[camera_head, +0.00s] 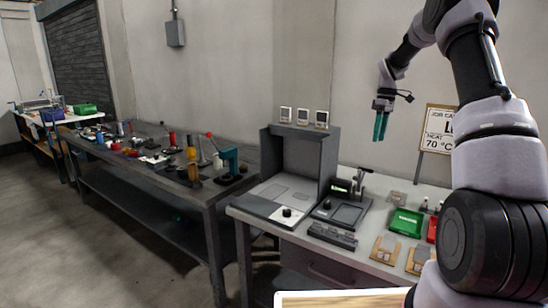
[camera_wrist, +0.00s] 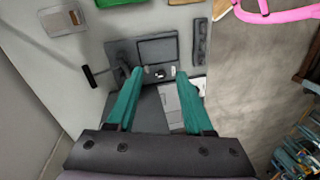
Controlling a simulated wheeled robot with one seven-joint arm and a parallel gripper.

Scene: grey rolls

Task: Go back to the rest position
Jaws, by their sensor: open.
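My gripper (camera_head: 381,125) has teal fingers and hangs pointing down in the air above the bench, to the right of the grey open-fronted station. In the wrist view the two teal fingers (camera_wrist: 152,88) are spread apart with nothing between them. Below them lies a dark press-like fixture (camera_wrist: 143,55) with a lever handle. It also shows in the head view (camera_head: 343,212) on the light bench top. My arm rises on the right of the head view and bends over toward the bench.
The grey station (camera_head: 299,165) stands upright on the bench (camera_head: 375,263). A green bin (camera_head: 405,222), a red bin (camera_head: 432,229) and a sign (camera_head: 438,130) are at the right. A long dark workbench (camera_head: 208,196) with tools runs left. The floor (camera_head: 60,230) at the left is clear.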

